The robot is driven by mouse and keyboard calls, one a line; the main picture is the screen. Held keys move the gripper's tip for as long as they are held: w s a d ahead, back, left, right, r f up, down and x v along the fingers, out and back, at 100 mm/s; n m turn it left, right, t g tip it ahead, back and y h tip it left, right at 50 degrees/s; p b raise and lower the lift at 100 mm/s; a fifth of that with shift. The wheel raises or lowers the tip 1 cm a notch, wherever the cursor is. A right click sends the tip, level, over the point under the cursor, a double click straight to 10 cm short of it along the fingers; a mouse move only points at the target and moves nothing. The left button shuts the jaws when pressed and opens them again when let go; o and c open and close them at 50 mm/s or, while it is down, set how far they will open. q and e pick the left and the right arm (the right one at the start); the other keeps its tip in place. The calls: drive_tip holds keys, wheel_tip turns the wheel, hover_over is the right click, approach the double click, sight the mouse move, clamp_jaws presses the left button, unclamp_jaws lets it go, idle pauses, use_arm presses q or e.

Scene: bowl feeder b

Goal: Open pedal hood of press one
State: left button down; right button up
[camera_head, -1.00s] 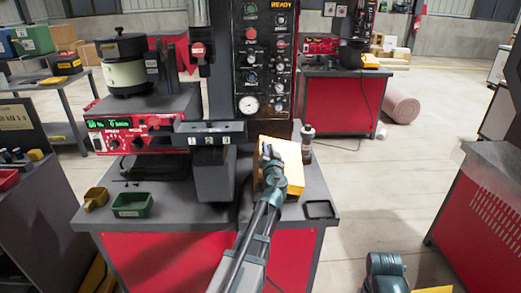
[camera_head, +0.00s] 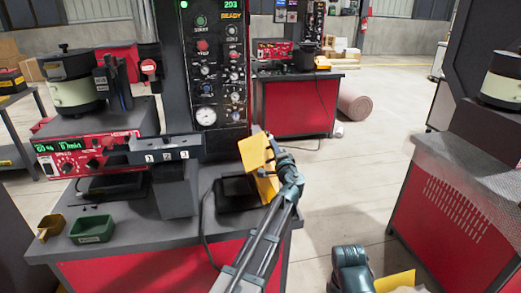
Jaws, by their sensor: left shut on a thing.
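The yellow pedal hood (camera_head: 256,160) of the press in front of me is swung up and tilted at the right side of the bench. A dark pedal base (camera_head: 236,194) shows uncovered just left of and below it. My left gripper (camera_head: 277,158) is shut on the right edge of the hood; its fingertips are partly hidden against it. The press (camera_head: 174,190) stands on the grey bench (camera_head: 130,225), with its control panel (camera_head: 211,75) behind.
A green tray (camera_head: 91,229) and a small yellow scoop-like bin (camera_head: 50,227) sit at the bench's front left. A red controller (camera_head: 85,155) stands behind them. Another red bench (camera_head: 450,190) is at the right. Open floor (camera_head: 350,185) lies between the benches.

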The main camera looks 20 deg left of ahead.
use_arm(q)
drive_tip(key=w+d+f+m+b, duration=0.2)
drive_tip(key=w+d+f+m, duration=0.1)
drive_tip(key=d, duration=0.2)
drive_tip(key=shift+w+d+f+h, duration=0.2)
drive_tip(key=shift+d+f+h, duration=0.05)
drive_tip(key=shift+f+h, duration=0.1)
idle(0.3)
drive_tip(key=c, duration=0.9)
unclamp_jaws()
drive_tip(key=v, duration=1.4)
drive_tip(key=shift+w+b, duration=0.1)
drive_tip(key=shift+b, duration=0.3)
